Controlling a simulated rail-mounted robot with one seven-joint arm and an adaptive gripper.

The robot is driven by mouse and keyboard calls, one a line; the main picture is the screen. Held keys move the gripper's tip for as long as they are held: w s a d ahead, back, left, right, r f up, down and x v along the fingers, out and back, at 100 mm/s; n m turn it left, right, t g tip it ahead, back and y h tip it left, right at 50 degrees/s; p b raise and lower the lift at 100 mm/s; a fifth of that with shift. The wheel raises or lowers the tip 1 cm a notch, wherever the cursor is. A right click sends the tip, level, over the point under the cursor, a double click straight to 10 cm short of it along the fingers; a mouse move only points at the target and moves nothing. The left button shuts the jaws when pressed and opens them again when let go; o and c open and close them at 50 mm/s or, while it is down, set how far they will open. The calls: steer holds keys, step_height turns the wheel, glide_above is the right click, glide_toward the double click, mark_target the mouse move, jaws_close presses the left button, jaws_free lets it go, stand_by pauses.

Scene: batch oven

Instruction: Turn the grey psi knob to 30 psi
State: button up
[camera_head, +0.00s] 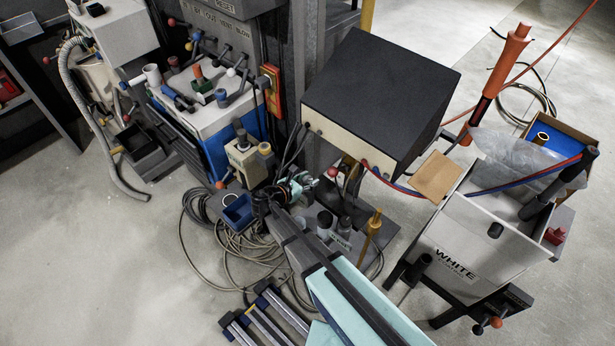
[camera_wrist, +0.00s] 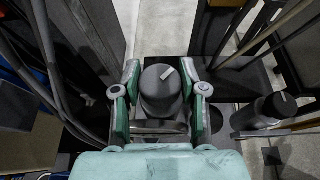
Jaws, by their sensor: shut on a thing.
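The grey knob (camera_wrist: 161,92) is a dark grey round cylinder with a short white pointer mark on its top. In the wrist view it sits between the two green-padded fingers of my gripper (camera_wrist: 160,104), which is shut on its sides. No psi scale can be read around the knob. In the head view my gripper (camera_head: 297,186) is small, low among the equipment left of the black-topped box, and the held knob cannot be made out there.
A second dark knob (camera_wrist: 270,110) with a white mark stands to the right in the wrist view. Cables and posts crowd both sides. In the head view, a black-topped box (camera_head: 378,88), a blue bin (camera_head: 238,211) and coiled hoses (camera_head: 222,250) surround my arm.

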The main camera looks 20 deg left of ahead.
steer(key=m+g+h+p, duration=0.1)
steer(key=m+g+h, duration=0.1)
steer(key=m+g+h+p, duration=0.1)
steer(key=m+h+p, duration=0.1)
steer(key=m, duration=0.1)
steer(key=m+g+h+p, duration=0.1)
steer(key=m+g+h, duration=0.1)
steer(key=shift+w+a+r+g, duration=0.1)
steer(key=shift+w+a+g, duration=0.05)
steer(key=shift+w+g, duration=0.15)
steer(key=m+g+h+p, duration=0.2)
steer(key=m+g+p, duration=0.1)
steer(key=m+g, duration=0.1)
steer(key=shift+s+p, duration=0.1)
steer(key=shift+p, duration=0.3)
steer(key=shift+s+d+m+g+p, duration=0.1)
steer(key=shift+d+m+g+p, duration=0.1)
steer(key=shift+m+g+p, duration=0.65)
steer(key=shift+g, duration=0.35)
steer(key=shift+s, duration=0.1)
steer(key=o, duration=1.2)
steer(key=shift+d, duration=0.1)
steer(key=shift+c, duration=0.2)
